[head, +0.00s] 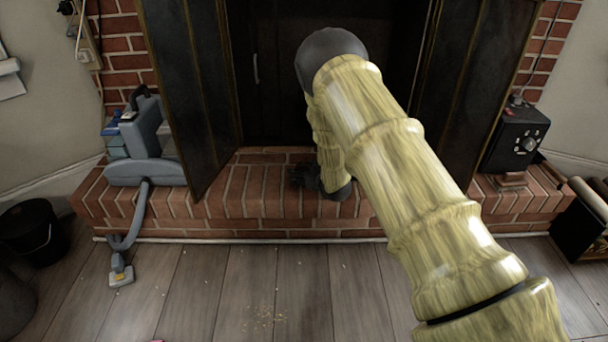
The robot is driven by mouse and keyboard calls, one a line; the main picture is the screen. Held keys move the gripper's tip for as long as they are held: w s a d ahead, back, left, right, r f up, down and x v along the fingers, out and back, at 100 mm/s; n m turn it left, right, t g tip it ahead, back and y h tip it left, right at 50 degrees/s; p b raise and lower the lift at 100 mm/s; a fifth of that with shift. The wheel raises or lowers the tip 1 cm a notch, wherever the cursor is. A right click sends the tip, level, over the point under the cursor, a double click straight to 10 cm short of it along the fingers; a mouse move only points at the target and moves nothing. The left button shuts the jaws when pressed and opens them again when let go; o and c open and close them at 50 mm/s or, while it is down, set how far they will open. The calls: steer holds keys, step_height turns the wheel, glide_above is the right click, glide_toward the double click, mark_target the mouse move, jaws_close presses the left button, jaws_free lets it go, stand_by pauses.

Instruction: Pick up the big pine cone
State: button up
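No big pine cone can be made out in the head view; part of the hearth is hidden behind my arm. My yellowish arm reaches from the lower right to the brick hearth. My gripper (301,177) is a small dark shape low at the middle of the hearth, in front of the dark fireplace opening. It is too dark and small to tell whether its fingers are open or shut, or whether anything is between them.
The brick hearth (262,202) lies between two open dark doors (186,85) (470,75). A grey vacuum cleaner (147,150) stands on its left end, a black box with dials (514,138) on its right. A black bucket (35,232) stands at left.

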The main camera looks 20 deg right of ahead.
steer(key=c, duration=0.8)
steer(key=shift+c, duration=0.2)
